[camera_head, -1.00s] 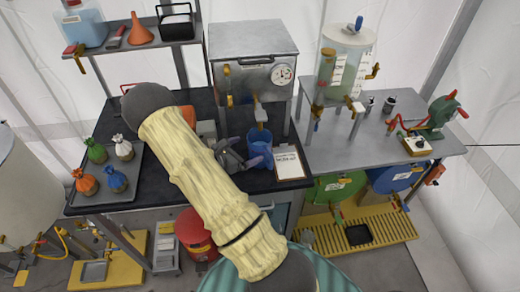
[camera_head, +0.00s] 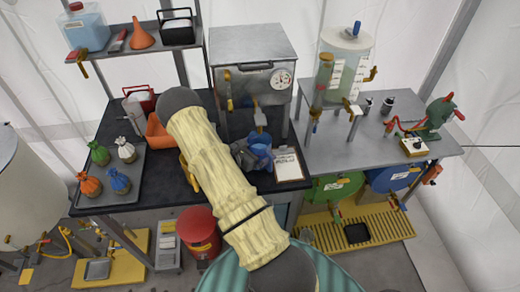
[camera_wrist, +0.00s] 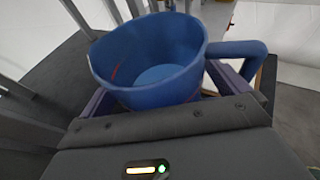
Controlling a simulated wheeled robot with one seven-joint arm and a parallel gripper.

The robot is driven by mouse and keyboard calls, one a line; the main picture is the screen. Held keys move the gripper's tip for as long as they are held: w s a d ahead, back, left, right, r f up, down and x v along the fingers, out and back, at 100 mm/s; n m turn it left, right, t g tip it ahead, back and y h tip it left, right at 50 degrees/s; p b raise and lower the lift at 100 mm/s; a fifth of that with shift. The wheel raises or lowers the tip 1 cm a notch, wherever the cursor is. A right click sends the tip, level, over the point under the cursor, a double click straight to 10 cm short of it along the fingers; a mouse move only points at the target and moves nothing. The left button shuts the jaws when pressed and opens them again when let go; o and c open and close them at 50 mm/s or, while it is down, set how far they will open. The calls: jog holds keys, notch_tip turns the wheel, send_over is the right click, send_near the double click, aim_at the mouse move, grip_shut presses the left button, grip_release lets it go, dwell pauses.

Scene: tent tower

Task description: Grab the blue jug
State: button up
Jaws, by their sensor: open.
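The blue jug (camera_head: 263,151) stands on the black bench top, in front of the metal box with a gauge. In the wrist view the jug (camera_wrist: 150,62) fills the middle, its open mouth facing the camera and its handle to the right. My gripper (camera_head: 246,156) is at the left side of the jug in the head view. In the wrist view my gripper (camera_wrist: 168,98) is open, with a finger on either side of the jug's body. Whether the fingers touch the jug cannot be told. The jug's lower part is hidden.
A clipboard (camera_head: 288,165) lies just right of the jug. The metal box with a gauge (camera_head: 252,80) stands behind it, its tap above the jug. An orange bin (camera_head: 158,133) and a tray (camera_head: 110,190) with several small tied bags are to the left.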

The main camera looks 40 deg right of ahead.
aim_at(259, 146)
jog(key=shift+c, duration=0.4)
jog(key=c, duration=1.3)
jog(key=shift+r, duration=0.1)
jog(key=shift+r+b, duration=0.6)
jog(key=shift+r, duration=0.25)
jog(key=shift+s+a+r+b, duration=0.35)
jog(key=shift+s+r+b, duration=0.1)
jog(key=shift+r+b, duration=0.2)
jog(key=shift+s+a+r+b, duration=0.15)
jog(key=shift+s+a, duration=1.3)
jog(key=shift+s, duration=0.95)
jog(key=shift+s+a+f+b, duration=0.1)
jog(key=shift+s+a+b, duration=0.1)
jog(key=shift+s+a, duration=1.8)
jog(key=shift+s+a+r+b, duration=0.15)
jog(key=shift+s+a, duration=0.8)
jog(key=shift+s, duration=1.9)
